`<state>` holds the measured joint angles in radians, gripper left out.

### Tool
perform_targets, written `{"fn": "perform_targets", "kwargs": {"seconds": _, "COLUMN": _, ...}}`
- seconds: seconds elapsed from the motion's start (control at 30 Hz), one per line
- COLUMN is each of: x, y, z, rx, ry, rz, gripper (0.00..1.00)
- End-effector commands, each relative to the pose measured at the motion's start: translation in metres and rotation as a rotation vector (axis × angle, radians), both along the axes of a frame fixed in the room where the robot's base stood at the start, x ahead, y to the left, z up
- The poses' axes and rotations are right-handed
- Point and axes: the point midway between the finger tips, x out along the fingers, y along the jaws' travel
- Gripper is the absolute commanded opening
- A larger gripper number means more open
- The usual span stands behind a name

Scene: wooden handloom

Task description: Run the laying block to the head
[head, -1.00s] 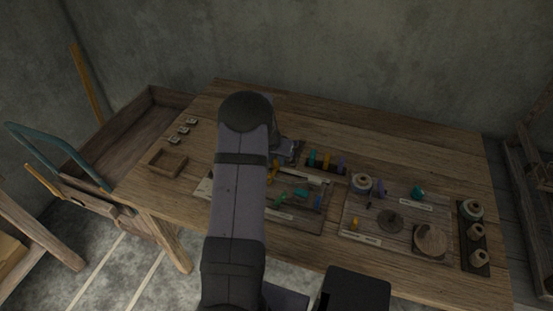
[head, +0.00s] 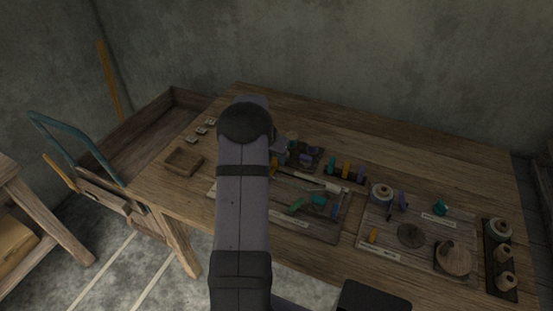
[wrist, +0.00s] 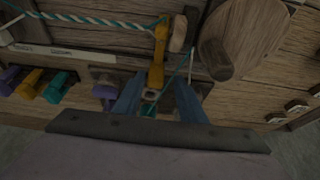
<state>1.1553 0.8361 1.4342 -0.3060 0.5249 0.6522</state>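A teal-and-white twisted rope (wrist: 90,20) runs across the top of the wrist view to a yellow piece (wrist: 157,60) beside a small wooden block (wrist: 178,33). The yellow piece's lower end reaches between my gripper's fingers (wrist: 160,80). The two blue fingers stand apart, with a visible gap and no clear grip on it. A thin teal strand crosses that gap. A wooden disc with a round handle (wrist: 245,35) stands close right of the fingers. I cannot tell which part is the laying block. In the head view my arm hides most of the gripper (head: 281,150) and the rope's left end.
A wooden tray (head: 183,161) and small pale labelled blocks (head: 201,130) lie left. The table's back is clear.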

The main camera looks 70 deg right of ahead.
Motion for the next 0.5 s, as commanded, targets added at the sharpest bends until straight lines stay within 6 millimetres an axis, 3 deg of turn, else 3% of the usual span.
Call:
{"fn": "perform_targets", "kwargs": {"seconds": 0.3, "x": -0.003, "y": 0.0, "z": 0.0, "rx": 0.002, "ry": 0.003, "rz": -0.002, "gripper": 0.38}}
{"fn": "perform_targets", "kwargs": {"seconds": 0.5, "x": -0.002, "y": 0.004, "z": 0.011, "rx": 0.0, "ry": 0.002, "rz": -0.002, "gripper": 0.38}}
